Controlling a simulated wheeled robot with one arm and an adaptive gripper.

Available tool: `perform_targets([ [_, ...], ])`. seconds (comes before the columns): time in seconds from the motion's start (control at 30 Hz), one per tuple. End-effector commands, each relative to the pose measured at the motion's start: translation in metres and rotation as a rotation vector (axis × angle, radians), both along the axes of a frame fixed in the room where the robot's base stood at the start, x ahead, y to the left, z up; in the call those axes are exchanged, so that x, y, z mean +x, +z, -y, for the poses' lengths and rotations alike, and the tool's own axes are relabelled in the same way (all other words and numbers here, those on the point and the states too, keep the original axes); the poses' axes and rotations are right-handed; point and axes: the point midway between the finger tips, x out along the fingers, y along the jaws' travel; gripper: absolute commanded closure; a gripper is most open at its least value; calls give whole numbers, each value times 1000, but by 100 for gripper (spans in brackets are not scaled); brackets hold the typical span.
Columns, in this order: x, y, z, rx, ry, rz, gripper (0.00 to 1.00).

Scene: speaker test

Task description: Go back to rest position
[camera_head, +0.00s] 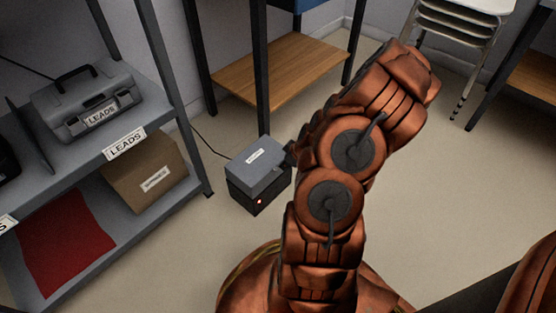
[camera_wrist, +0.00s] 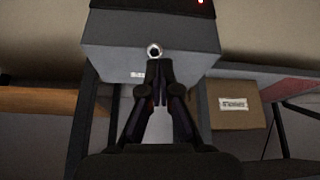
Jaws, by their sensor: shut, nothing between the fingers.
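My gripper (camera_wrist: 158,76) is shut and empty in the wrist view, its dark fingertips together just below a round metal socket in the picture. The socket (camera_wrist: 154,50) is on the face of a grey box (camera_wrist: 195,33) with a small white label. I cannot tell whether the fingertips touch the box. In the head view the grey box (camera_head: 256,158) sits on a black base (camera_head: 256,193) with a red light, on the floor. My copper arm hides most of my gripper there; only a dark part shows beside the box.
A grey shelf unit (camera_head: 187,190) at left holds a grey "LEADS" case (camera_head: 85,98), a cardboard box (camera_head: 147,175) and a red sheet (camera_head: 65,245). A wooden-shelved table (camera_head: 280,72) stands behind, a white chair (camera_head: 458,25) upper right. Floor at right is clear. The wrist view appears upside down.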

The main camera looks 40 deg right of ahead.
Motion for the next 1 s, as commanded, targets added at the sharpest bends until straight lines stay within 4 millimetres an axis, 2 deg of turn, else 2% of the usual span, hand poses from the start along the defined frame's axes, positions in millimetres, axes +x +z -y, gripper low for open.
perform_targets([
  [0.1,-15,6,1,3,-3,-1,100],
  [0.3,-30,10,3,3,-1,-1,100],
  [0.77,-35,15,2,3,2,-2,100],
  [0.87,-30,35,-6,11,17,-14,100],
  [0.97,-24,72,-23,28,41,-44,100],
  [1.0,-20,91,-31,33,50,-59,100],
])
